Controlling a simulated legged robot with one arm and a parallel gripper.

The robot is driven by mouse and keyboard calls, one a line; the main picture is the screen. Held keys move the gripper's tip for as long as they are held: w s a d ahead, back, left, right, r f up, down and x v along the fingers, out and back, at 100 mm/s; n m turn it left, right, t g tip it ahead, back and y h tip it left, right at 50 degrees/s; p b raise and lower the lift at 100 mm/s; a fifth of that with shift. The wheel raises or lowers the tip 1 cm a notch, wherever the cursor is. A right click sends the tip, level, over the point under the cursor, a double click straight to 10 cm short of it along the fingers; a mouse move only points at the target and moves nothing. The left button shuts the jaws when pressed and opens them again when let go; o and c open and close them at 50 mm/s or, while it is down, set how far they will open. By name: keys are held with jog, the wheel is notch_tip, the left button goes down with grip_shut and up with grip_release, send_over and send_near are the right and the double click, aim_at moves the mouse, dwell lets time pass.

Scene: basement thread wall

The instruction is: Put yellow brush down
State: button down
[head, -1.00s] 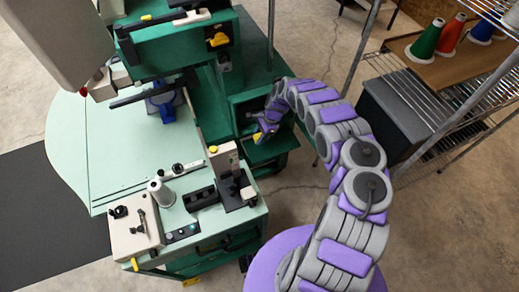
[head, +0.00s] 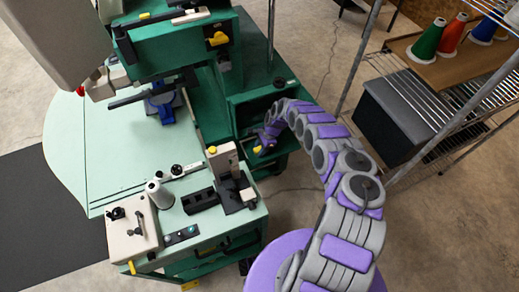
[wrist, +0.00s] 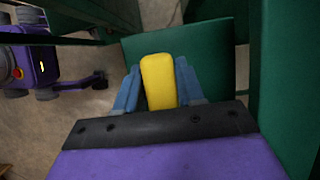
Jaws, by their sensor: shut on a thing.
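The yellow brush (wrist: 159,80) shows in the wrist view as a yellow block between the two blue fingers of my gripper (wrist: 160,85). My gripper is shut on it. Behind the brush is a flat green surface (wrist: 212,45); I cannot tell whether the brush touches it. In the head view my gripper (head: 264,142) is at the green machine's right side, by a dark recess (head: 255,104). A small yellow bit of the brush (head: 257,149) shows there; the rest is hidden.
The green machine with its pale table (head: 110,150) fills the left. A wire shelf (head: 455,110) with thread cones (head: 428,38) and a dark bin (head: 392,118) stands at the right. Concrete floor (head: 310,215) lies between them.

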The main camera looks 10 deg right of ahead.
jog(key=shift+f, duration=0.35)
jog(key=c, duration=0.7)
grip_release()
jog(key=shift+b, duration=0.65)
jog(key=p+v, duration=0.4)
jog(key=v, duration=1.3)
jog(key=shift+w+r, duration=0.35)
jog(key=shift+r, duration=0.1)
jog(key=shift+a+f, duration=0.1)
